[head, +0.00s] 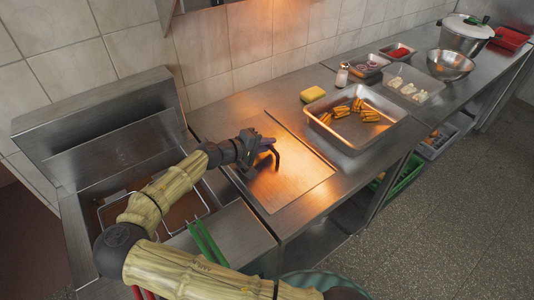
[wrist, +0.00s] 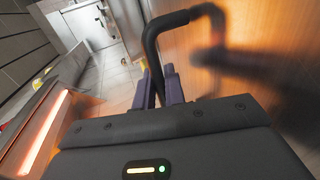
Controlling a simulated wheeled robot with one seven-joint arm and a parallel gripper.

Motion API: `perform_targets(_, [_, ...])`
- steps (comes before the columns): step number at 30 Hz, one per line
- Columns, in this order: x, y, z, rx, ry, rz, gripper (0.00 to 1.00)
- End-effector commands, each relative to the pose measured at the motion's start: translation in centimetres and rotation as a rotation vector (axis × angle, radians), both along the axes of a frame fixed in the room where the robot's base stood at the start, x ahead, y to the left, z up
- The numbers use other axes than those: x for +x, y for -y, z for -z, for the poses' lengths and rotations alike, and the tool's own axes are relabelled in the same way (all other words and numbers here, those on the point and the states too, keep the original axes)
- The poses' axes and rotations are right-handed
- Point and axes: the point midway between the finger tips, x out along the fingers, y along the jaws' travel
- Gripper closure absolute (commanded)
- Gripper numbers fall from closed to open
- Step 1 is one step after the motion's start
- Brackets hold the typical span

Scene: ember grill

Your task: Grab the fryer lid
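The fryer lid (head: 300,178) is a flat steel plate lying on the counter to the right of the open fryer (head: 185,205). Its dark bent handle (head: 277,155) stands up from the plate near the far left part. In the wrist view the black handle (wrist: 152,45) rises between the two purple fingers and bends over to the right. My gripper (wrist: 158,88) is at the handle, with the fingers close together on either side of the bar, apparently touching it. My gripper also shows in the head view (head: 266,148), low over the plate.
A steel tray (head: 352,143) with grilled pieces sits right of the plate. A yellow sponge (head: 314,94) and a shaker (head: 342,75) stand behind it. Wire baskets (head: 120,200) and green handles (head: 207,243) are at the fryer. A tiled wall closes the back.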

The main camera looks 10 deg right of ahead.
Motion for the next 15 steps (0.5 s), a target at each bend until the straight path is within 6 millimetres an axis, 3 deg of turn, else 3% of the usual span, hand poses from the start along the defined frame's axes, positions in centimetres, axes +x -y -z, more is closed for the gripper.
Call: perform_targets(15, [0.03, -0.06, -0.59, 0.002, 0.003, -0.001, 1.0])
